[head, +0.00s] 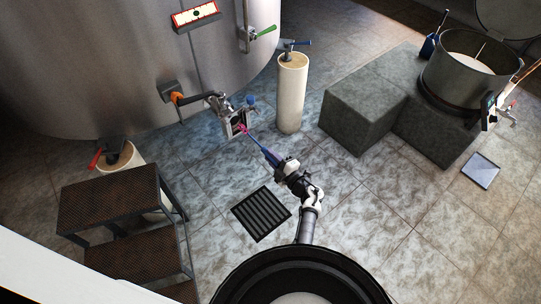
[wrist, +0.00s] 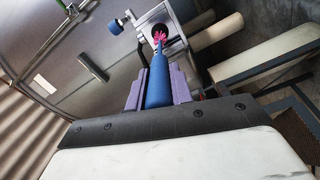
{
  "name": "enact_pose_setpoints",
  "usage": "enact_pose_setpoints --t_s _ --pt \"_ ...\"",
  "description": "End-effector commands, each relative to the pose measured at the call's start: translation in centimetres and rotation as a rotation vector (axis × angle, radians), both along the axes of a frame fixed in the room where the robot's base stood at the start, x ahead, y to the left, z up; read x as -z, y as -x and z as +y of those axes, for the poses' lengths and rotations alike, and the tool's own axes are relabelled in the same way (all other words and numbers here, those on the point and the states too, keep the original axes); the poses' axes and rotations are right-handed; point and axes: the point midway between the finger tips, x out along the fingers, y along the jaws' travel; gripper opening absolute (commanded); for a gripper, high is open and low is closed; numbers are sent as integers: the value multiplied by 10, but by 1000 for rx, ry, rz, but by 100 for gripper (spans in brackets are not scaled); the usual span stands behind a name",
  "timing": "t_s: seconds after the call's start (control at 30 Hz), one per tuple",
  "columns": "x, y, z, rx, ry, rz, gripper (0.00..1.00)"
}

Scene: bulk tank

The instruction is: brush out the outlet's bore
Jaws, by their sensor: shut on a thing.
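My gripper (head: 274,158) is shut on the blue handle of a brush (head: 266,152). In the wrist view the blue handle (wrist: 158,86) sits between the purple fingers of my gripper (wrist: 157,92), pointing away from me. The brush's pink bristles (wrist: 159,37) are in front of the dark round mouth of the outlet (wrist: 174,30). In the head view the outlet (head: 228,122) sticks out low from the steel tank, and the pink tip is at its mouth. I cannot tell whether the bristles are inside the bore or just short of it.
The large steel tank (head: 100,60) fills the upper left. A cream post (head: 291,95) stands right of the outlet. Dark steps (head: 110,200) stand at the left, and a floor grate (head: 261,214) lies below. Grey blocks (head: 365,105) carry a steel pot (head: 468,85) at the right.

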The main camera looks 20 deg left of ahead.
Motion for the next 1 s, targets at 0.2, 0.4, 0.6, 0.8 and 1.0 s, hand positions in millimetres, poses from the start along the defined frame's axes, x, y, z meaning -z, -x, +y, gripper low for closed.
enact_pose_setpoints --t_s 0.2,0.4,0.6,0.8,1.0 --pt "-2 10 -16 1 0 1 0" --pt "-2 19 -29 1 -2 1 0" --pt "-1 28 -42 2 0 0 0" --pt "-1 34 -50 0 -1 -1 0" --pt "0 34 -51 0 -1 -1 0"
